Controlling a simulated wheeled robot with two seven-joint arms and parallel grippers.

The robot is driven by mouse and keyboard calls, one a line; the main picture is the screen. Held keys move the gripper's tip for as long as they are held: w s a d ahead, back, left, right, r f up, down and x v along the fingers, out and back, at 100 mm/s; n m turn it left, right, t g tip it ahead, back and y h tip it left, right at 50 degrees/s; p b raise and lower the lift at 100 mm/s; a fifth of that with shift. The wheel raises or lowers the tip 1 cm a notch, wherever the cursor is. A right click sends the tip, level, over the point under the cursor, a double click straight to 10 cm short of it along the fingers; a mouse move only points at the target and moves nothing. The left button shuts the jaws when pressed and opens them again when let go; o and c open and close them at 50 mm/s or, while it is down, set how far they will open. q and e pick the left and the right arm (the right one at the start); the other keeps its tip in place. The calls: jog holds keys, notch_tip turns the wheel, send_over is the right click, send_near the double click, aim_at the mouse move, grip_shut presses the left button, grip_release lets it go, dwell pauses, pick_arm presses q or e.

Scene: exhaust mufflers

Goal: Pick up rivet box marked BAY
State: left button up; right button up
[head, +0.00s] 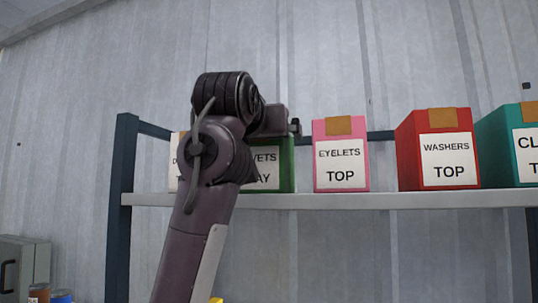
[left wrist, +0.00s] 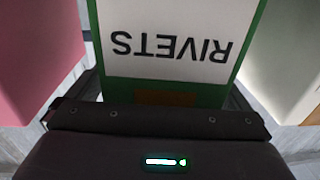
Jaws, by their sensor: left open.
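The green rivet box (head: 287,170) stands on the shelf, partly hidden behind my left arm. The ends of its label, "VETS" and "AY", show. In the left wrist view the green box (left wrist: 118,90) appears upside down, with RIVETS on its white label and a brown patch at its edge. My left gripper (head: 294,128) is open at the top of this box. In the left wrist view its dark body spans the bottom, close to the box; whether it touches cannot be told. My right gripper is out of view.
On the shelf (head: 400,200), a pink EYELETS box (head: 341,155), a red WASHERS box (head: 425,150) and a teal box (head: 497,145) stand to the right. A pale box (head: 174,165) stands close on the left. A dark post (head: 122,200) bounds the shelf's left end.

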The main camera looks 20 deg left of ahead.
pick_arm(q)
jog(key=shift+a, duration=0.1)
jog(key=shift+c, duration=1.4)
jog(key=c, duration=1.5)
jog(key=shift+s+r, duration=0.1)
jog(key=shift+c, duration=0.7)
jog(key=shift+r, duration=0.1)
